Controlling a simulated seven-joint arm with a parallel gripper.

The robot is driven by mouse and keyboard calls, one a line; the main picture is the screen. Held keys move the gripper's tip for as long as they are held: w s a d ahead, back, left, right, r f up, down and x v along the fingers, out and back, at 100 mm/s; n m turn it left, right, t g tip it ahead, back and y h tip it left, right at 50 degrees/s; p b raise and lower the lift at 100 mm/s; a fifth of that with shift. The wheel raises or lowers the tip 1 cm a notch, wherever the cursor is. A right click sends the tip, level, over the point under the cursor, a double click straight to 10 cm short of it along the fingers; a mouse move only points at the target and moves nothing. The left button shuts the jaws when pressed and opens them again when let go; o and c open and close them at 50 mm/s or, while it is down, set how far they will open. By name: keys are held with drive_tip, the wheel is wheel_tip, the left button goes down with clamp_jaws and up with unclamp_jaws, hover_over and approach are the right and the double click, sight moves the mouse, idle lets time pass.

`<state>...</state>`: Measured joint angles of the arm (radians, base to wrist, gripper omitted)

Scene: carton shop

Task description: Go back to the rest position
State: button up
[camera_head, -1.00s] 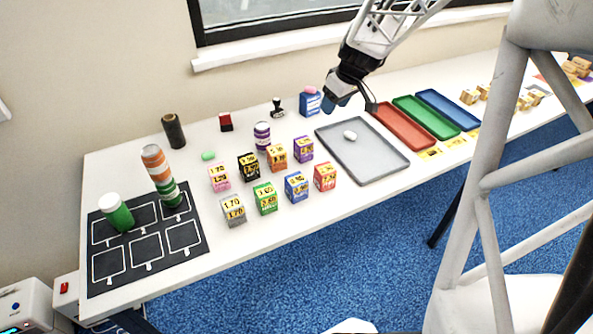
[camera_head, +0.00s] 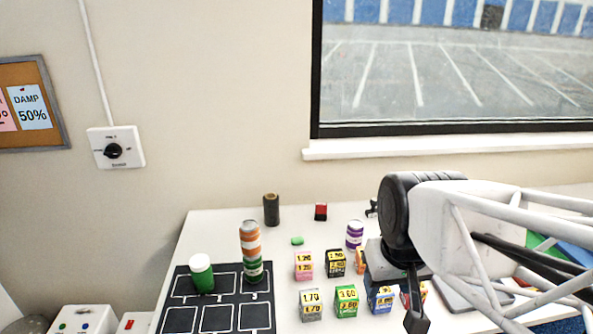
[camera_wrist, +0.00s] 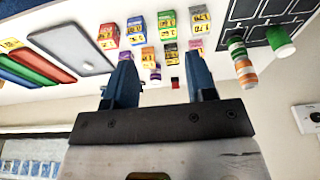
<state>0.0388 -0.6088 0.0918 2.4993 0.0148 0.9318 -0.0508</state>
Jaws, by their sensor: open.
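My gripper (camera_wrist: 162,76) shows in the wrist view with its two blue fingers apart and nothing between them. The view is upside down, and the gripper is clear of the table. In the head view my arm fills the lower right and covers part of the table; I cannot make out the fingertips there.
The white table (camera_head: 205,228) holds several small priced cartons, including a pink one (camera_head: 304,266) and a green one (camera_head: 346,301). A stacked orange-and-green cylinder (camera_head: 250,244) and a green white-capped jar (camera_head: 202,274) stand on the black mat (camera_head: 218,319). A grey tray (camera_wrist: 72,47) lies beyond.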

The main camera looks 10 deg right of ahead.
drive_tip(key=shift+s+a+f, duration=0.1)
drive_tip(key=shift+s+a, duration=0.05)
drive_tip(key=shift+s, duration=0.3)
drive_tip(key=shift+s+a+f, duration=0.1)
drive_tip(key=shift+s+a, duration=0.05)
drive_tip(key=shift+s, duration=0.3)
